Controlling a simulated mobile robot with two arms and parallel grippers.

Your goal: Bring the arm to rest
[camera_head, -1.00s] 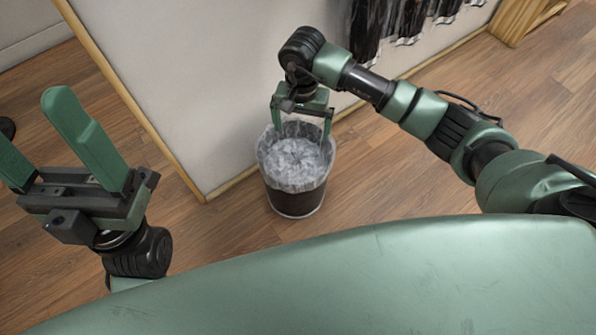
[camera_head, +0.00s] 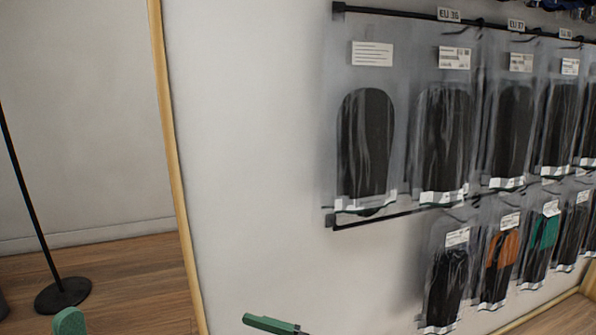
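Only a single green fingertip of my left gripper (camera_head: 68,322) shows, at the bottom left edge of the head view. A green finger of my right gripper (camera_head: 270,324) shows at the bottom edge, left of the middle, pointing left in front of the white wall. The rest of both grippers and both arms is out of the picture, so their opening cannot be seen. Nothing held is visible.
Clear bags of dark insoles (camera_head: 365,145) hang in two rows on the right, under size labels. The white wall (camera_head: 250,150) ends at a wooden edge strip (camera_head: 174,150). A black stand (camera_head: 62,294) stands on the wooden floor (camera_head: 130,275) at the left.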

